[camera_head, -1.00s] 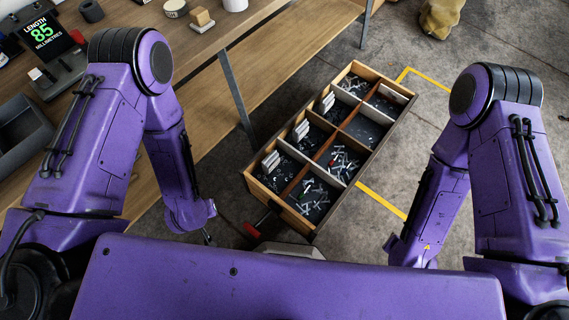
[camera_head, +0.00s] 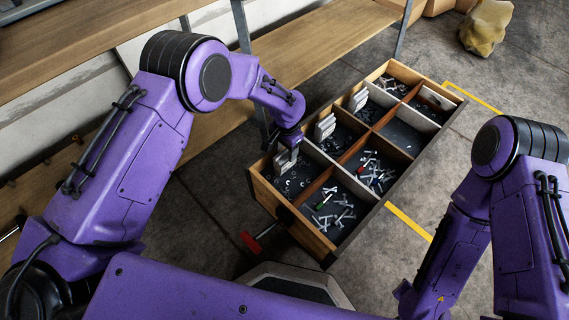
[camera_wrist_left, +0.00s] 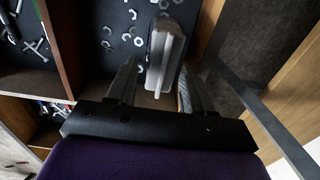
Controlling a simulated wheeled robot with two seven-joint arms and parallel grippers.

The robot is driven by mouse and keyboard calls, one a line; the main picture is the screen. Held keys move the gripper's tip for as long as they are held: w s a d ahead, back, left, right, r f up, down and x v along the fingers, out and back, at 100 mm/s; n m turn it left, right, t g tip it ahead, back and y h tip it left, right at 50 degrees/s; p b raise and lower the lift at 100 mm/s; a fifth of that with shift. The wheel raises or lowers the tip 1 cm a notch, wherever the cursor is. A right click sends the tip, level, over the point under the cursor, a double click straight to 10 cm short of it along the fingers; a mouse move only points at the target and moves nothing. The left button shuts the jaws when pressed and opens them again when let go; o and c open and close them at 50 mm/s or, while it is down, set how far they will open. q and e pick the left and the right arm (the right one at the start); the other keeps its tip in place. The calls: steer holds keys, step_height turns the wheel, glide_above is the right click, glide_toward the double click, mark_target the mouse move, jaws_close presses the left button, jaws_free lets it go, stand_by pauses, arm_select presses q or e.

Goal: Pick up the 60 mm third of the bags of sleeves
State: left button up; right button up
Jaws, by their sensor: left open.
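The bags of sleeves are pale upright packets along the left side of a divided wooden tray (camera_head: 290,222). One group (camera_head: 325,127) stands in the second compartment from the near end and another group (camera_head: 358,100) farther back. At the near left compartment, my left gripper (camera_head: 287,152) is over the nearest bags (camera_head: 283,163) and partly hides them. In the left wrist view, my open left gripper (camera_wrist_left: 167,72) has a finger on each side of a pale bag (camera_wrist_left: 165,50). I cannot tell whether they touch, or read any length. My right gripper is out of view.
The near right compartment holds loose bolts (camera_head: 333,212); nuts and washers lie around the bags. Wooden dividers and the tray wall are close to my left gripper. A wooden bench (camera_head: 330,35) with metal legs stands behind. A red handle (camera_head: 258,240) sticks out at the near end.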

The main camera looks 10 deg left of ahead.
mark_target(285, 154)
arm_select(q)
steer(key=f+b, duration=0.2)
steer(key=f, duration=0.3)
steer(key=shift+a+f, duration=0.1)
steer(key=shift+a, duration=0.1)
steer(key=shift+s, duration=0.1)
steer(key=c, duration=0.8)
steer(key=shift+r, duration=0.2)
